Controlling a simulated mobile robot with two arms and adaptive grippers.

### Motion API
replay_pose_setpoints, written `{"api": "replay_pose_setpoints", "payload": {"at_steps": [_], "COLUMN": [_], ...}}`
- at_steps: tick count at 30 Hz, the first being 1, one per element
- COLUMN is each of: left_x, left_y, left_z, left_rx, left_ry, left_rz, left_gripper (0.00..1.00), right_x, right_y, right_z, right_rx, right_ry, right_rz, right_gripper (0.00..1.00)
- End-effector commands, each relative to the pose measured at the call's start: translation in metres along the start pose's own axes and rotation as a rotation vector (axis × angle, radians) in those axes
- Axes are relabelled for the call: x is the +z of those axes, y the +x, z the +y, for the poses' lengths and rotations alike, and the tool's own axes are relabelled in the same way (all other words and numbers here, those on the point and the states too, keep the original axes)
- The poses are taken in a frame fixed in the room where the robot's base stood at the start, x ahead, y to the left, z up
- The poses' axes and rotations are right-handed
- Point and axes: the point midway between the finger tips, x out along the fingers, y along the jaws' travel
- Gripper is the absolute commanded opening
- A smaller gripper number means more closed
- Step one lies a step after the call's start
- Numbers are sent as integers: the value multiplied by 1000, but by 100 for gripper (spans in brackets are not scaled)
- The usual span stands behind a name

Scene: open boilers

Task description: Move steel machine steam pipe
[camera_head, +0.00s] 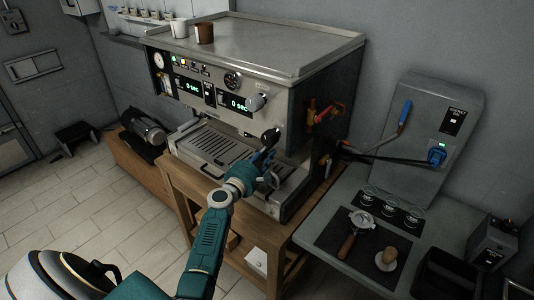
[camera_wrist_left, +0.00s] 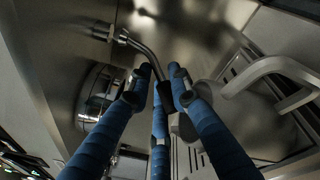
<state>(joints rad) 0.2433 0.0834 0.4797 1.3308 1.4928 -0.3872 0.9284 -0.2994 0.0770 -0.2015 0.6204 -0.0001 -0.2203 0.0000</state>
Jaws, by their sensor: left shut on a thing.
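The steel espresso machine (camera_head: 262,45) stands on a wooden stand. In the left wrist view its thin steel steam pipe (camera_wrist_left: 143,47) comes out of a fitting on the metal panel and bends down between my fingers. My left gripper (camera_head: 264,160) is at the machine's front, above the right part of the drip tray. In the left wrist view my left gripper (camera_wrist_left: 160,78) has its blue fingers closed around the pipe's lower part. My right gripper is not in view.
The drip tray (camera_head: 208,146) lies left of my gripper. A black knob (camera_head: 270,135) is close above it. The right-hand counter holds a portafilter (camera_head: 362,219) and a tamper (camera_head: 387,258). Cups (camera_head: 204,33) stand on the machine. Tiled floor (camera_head: 70,204) is clear at left.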

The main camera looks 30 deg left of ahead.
Motion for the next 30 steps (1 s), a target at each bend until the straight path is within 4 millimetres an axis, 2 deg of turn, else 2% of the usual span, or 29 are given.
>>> {"api": "replay_pose_setpoints", "payload": {"at_steps": [7, 8, 11, 12, 23, 26, 30], "left_x": [0, 1, 1, 1, 0, -1, -2], "left_y": [1, 1, 1, 1, -6, -20, -50], "left_z": [3, 3, 3, 3, 2, 1, 1], "left_rx": [-1, -1, -1, -2, -4, -5, -6], "left_ry": [-13, -13, -12, -10, -5, -3, -4], "left_rz": [-7, -7, -7, -7, -6, -5, -4], "left_gripper": [0, 21, 41, 42, 42, 42, 42], "right_x": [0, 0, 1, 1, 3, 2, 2], "right_y": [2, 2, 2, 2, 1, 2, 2], "right_z": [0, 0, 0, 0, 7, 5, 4], "right_rx": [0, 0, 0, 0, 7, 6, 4], "right_ry": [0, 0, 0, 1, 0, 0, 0], "right_rz": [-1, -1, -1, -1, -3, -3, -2], "right_gripper": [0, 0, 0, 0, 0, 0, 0]}}
